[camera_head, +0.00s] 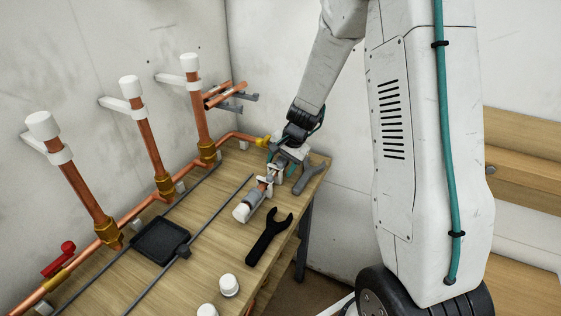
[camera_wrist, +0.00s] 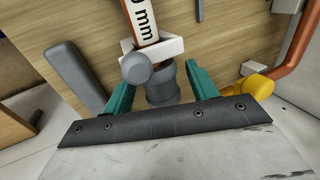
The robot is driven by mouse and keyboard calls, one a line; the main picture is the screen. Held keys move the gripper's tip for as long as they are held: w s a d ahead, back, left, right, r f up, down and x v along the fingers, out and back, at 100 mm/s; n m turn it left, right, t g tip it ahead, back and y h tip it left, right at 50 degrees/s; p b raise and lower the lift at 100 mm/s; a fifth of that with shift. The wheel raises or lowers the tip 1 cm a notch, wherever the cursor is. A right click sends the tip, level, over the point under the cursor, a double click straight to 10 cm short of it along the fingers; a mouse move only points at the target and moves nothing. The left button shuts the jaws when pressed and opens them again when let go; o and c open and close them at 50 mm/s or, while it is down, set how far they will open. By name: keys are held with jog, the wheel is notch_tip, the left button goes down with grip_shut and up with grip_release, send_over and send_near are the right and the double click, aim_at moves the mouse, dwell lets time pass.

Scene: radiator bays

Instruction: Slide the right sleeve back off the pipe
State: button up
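A short copper pipe (camera_head: 264,186), printed with "mm", lies on the workbench in a white holder (camera_wrist: 172,46). It also shows in the wrist view (camera_wrist: 141,22). A dark grey sleeve (camera_wrist: 162,92) sits at the holder's near side in the wrist view, with a round grey knob (camera_wrist: 137,68) beside it. Another grey sleeve (camera_head: 254,197) sits toward the pipe's other end in the head view. My gripper (camera_wrist: 160,78) is open, its teal fingers either side of the near sleeve with small gaps. In the head view my gripper (camera_head: 284,157) hides most of that sleeve.
A yellow fitting (camera_head: 263,142) on the wall pipe is close to my gripper. A black tray (camera_head: 160,241) and long rods lie left; upright copper pipes stand along the wall.

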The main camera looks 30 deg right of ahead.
jog(key=c, duration=0.8)
jog(key=shift+o, duration=0.2)
jog(key=shift+w+d, duration=0.1)
jog(key=shift+d, duration=0.05)
jog(key=shift+w+d, duration=0.55)
jog(key=shift+d, duration=0.25)
jog(key=o, duration=0.4)
jog(key=shift+w+d, duration=0.1)
jog(key=shift+d, duration=0.05)
jog(key=o, duration=0.5)
jog(key=shift+v, duration=3.55)
